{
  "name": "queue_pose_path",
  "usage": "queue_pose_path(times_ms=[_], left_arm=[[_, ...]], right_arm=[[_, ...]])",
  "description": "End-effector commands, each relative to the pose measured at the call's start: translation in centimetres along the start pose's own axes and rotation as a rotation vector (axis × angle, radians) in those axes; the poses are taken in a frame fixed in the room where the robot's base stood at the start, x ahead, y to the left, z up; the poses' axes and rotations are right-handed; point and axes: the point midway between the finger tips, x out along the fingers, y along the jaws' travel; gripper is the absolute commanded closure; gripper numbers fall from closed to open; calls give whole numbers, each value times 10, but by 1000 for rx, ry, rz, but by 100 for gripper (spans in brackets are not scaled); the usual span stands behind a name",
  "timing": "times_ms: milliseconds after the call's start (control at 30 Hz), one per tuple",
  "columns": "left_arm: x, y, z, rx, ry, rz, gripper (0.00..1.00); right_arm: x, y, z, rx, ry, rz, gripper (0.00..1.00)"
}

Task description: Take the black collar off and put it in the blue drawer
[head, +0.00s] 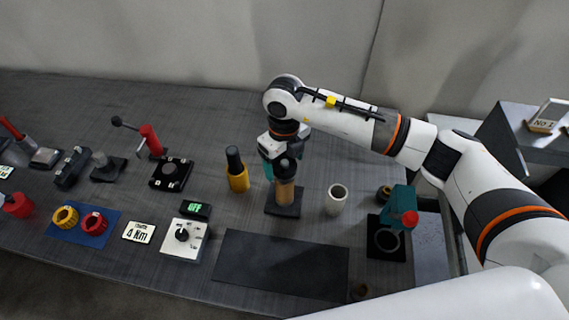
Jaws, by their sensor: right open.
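A tan, wood-coloured post (285,192) stands upright on a square black base (284,209) near the middle of the table. A dark rounded piece (287,168) sits at its top; I cannot tell for sure whether this is the black collar. My right gripper (277,167) is open at the top of the post, pointing down. One teal finger shows left of the post; the other finger is hidden. I cannot tell whether the fingers touch the dark piece. No blue drawer can be made out. My left gripper is not in view.
A yellow bottle-like item with a black top (238,172) stands close left of the post, and a pale cup (336,199) to the right. A teal device with a red knob (400,209) is farther right. A black mat (280,262) lies bare in front. Several fixtures fill the left.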

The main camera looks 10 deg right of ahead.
Motion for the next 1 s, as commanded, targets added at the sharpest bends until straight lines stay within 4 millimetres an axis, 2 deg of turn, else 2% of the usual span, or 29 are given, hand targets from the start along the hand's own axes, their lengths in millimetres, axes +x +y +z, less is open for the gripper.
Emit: queue_pose_path(times_ms=[33,400,633,733,1000], left_arm=[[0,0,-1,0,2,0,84],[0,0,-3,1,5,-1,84],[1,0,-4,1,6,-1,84],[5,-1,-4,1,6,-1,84],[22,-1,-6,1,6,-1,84]], right_arm=[[0,0,0,0,0,0,21],[-1,0,0,0,2,0,80],[-3,0,-1,0,3,0,80],[-11,0,-1,0,5,-1,80],[-63,0,-2,-1,6,2,80]])
